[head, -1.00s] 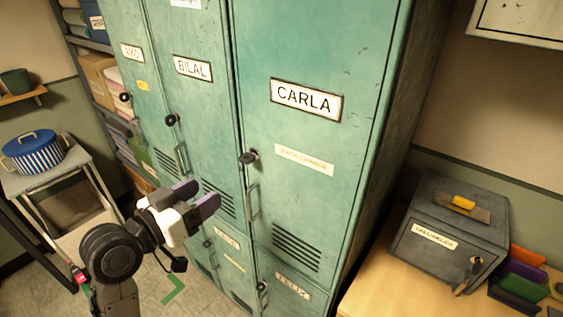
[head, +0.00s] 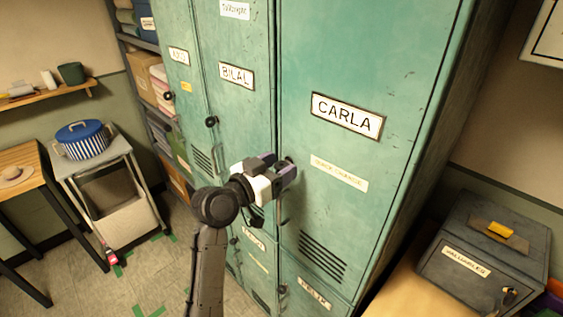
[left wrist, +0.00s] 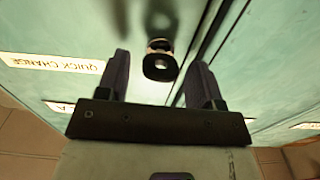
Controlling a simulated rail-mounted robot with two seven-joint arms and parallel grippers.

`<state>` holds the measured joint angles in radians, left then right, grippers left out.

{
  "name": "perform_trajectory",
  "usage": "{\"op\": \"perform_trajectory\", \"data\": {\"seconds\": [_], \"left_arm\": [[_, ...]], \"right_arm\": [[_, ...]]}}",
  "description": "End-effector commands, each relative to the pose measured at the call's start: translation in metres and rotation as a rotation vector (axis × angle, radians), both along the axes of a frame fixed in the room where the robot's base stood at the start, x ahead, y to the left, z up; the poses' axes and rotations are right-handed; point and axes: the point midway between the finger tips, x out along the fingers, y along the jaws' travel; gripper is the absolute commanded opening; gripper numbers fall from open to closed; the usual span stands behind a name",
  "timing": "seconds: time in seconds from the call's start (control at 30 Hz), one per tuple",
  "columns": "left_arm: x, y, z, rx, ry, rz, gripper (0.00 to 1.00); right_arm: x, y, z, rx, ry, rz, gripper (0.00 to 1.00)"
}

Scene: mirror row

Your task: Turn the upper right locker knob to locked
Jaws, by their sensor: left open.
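The upper right locker door (head: 330,190) is green and labelled CARLA, with a "quick change" strip below the name. Its dark knob is mostly hidden by my left gripper (head: 279,167) in the head view. The fingers are open, with room on both sides of the knob, and I see no contact. My right gripper is not in view.
The BILAL locker (head: 236,100) stands left of this door, with its own knob (head: 211,121). A handle sits below the CARLA knob, partly behind my gripper. A grey valuables box (head: 480,250) stands on the table at right. A blue striped pot (head: 84,140) stands on a cart at left.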

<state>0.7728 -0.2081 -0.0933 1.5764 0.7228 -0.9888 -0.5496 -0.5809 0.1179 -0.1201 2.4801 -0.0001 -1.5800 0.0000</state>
Motion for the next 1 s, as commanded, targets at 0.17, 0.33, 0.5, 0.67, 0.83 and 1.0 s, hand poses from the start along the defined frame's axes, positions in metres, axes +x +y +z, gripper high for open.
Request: {"op": "perform_trajectory", "data": {"seconds": [0.17, 0.33, 0.5, 0.67, 0.83, 1.0], "left_arm": [[0.0067, -0.0074, 0.0000, 0.001, 0.001, -0.001, 0.61], [0.0083, -0.0092, -0.0001, 0.001, -0.001, 0.000, 0.61], [0.0084, -0.0090, -0.0002, 0.000, 0.000, 0.000, 0.61], [0.0083, -0.0090, -0.0003, 0.001, 0.001, 0.000, 0.48], [0.0082, -0.0089, -0.0004, 0.001, 0.001, 0.000, 0.32], [0.0083, -0.0088, -0.0005, 0.001, 0.001, 0.000, 0.16]], "right_arm": [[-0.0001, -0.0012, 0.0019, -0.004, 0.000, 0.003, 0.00], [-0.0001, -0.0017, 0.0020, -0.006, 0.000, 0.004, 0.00], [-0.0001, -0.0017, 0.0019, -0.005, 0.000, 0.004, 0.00], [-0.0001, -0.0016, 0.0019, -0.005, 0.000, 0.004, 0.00], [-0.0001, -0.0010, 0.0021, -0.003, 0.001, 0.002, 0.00], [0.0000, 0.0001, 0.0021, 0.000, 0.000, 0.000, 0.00]]}}
